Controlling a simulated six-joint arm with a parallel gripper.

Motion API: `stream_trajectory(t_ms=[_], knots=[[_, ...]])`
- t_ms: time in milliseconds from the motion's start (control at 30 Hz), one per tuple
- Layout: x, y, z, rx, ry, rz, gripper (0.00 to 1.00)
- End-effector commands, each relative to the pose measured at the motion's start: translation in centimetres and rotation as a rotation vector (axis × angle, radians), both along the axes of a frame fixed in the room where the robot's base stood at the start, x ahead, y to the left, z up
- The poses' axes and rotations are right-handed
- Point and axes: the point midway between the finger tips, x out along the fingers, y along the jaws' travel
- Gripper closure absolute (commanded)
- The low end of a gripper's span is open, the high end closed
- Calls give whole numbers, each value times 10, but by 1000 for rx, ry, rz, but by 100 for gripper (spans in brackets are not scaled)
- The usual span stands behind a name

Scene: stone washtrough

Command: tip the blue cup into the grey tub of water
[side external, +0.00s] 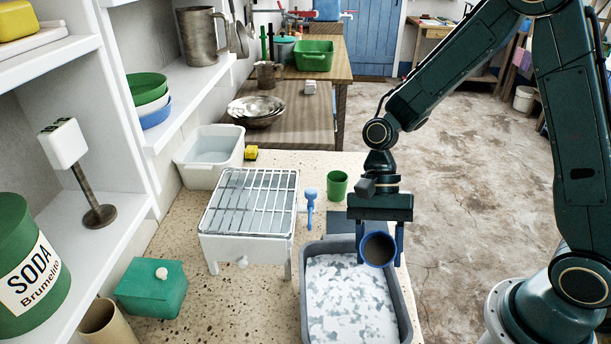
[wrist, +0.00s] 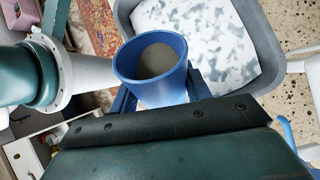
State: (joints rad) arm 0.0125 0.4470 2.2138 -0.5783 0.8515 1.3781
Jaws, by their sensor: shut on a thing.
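The blue cup (side external: 378,250) is held between the fingers of my gripper (side external: 380,238), above the far part of the grey tub. In the side external view its mouth faces the camera, so it is tilted, and dark grey-brown contents show inside. The wrist view also shows the cup (wrist: 152,72) with the same dark contents, beside the tub. My gripper (wrist: 155,95) is shut on it. The grey tub (side external: 408,306) stands at the front of the speckled counter, with water covered in white foam patches. The tub rim (wrist: 272,50) shows at the upper right in the wrist view.
A white rack with a wire grid (side external: 250,200) stands left of the tub. A green cup (side external: 337,185) and a blue-handled brush (side external: 311,205) are behind it.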

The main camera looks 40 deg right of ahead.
Motion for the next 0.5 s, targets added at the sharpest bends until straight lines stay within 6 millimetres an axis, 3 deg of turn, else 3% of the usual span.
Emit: stream_trajectory(t_ms=[500], knots=[[-2, 4, 0, -145, -66, 2, 78]])
